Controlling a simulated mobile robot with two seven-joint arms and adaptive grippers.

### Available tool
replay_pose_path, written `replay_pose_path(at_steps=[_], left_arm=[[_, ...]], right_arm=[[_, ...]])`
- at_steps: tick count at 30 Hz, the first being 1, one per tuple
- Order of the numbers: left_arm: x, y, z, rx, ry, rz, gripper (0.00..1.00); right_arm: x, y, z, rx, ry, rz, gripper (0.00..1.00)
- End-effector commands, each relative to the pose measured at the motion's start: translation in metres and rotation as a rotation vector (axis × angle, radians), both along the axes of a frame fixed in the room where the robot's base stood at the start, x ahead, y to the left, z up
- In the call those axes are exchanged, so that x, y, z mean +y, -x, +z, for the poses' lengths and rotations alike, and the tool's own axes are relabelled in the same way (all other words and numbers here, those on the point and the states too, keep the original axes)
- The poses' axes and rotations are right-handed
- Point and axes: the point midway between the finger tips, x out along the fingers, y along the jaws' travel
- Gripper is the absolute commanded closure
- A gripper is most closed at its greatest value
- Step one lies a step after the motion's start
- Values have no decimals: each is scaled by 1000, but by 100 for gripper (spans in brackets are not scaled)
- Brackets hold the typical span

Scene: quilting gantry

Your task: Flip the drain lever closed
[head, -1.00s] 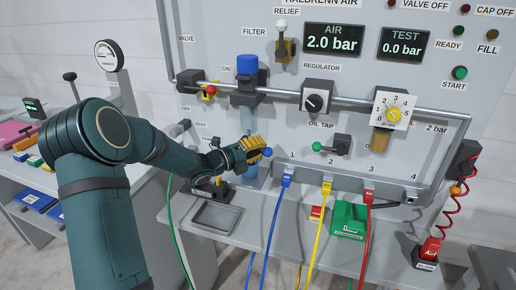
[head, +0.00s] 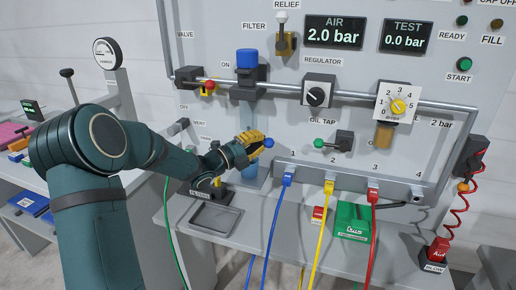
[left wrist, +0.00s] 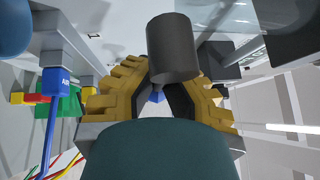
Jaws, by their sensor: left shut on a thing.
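The drain lever shows as a blue ball knob (head: 268,142) in front of the lower part of the clear blue filter bowl (head: 250,172). My left gripper (head: 256,141), with yellow fingers, is shut on the lever, and the ball sticks out to the right of the fingertips. In the left wrist view the yellow fingers (left wrist: 158,92) close in behind a dark cylinder (left wrist: 172,48), and a small bit of blue shows between them. Most of the lever is hidden by the fingers. My right gripper is not in view.
The green-tipped oil tap (head: 335,142) is to the right. Blue (head: 268,225), yellow (head: 318,235) and red (head: 370,235) hoses hang from the port block below. A grey tray (head: 215,217) sits on the bench under my left forearm. A pipe rail (head: 290,91) crosses above.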

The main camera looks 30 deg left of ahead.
Motion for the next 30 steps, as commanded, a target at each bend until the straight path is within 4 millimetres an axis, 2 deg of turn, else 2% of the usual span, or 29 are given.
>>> replay_pose_path(at_steps=[8, 9, 10, 11, 23, 26, 30], left_arm=[[-1, -1, 3, -5, 2, -1, 100], [-1, -1, 3, -5, 2, -1, 76], [-1, -1, 3, -5, 2, -1, 66], [-1, -1, 3, -5, 2, -1, 60], [3, 5, 0, 0, 0, 1, 60], [8, 17, -2, 0, 1, 4, 60], [19, 42, -7, 2, 1, 4, 60]], right_arm=[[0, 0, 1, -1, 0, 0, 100], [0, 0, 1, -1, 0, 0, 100], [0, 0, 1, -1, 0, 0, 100], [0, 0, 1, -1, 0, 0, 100], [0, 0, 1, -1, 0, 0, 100], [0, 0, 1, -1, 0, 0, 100], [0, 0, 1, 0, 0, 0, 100]])
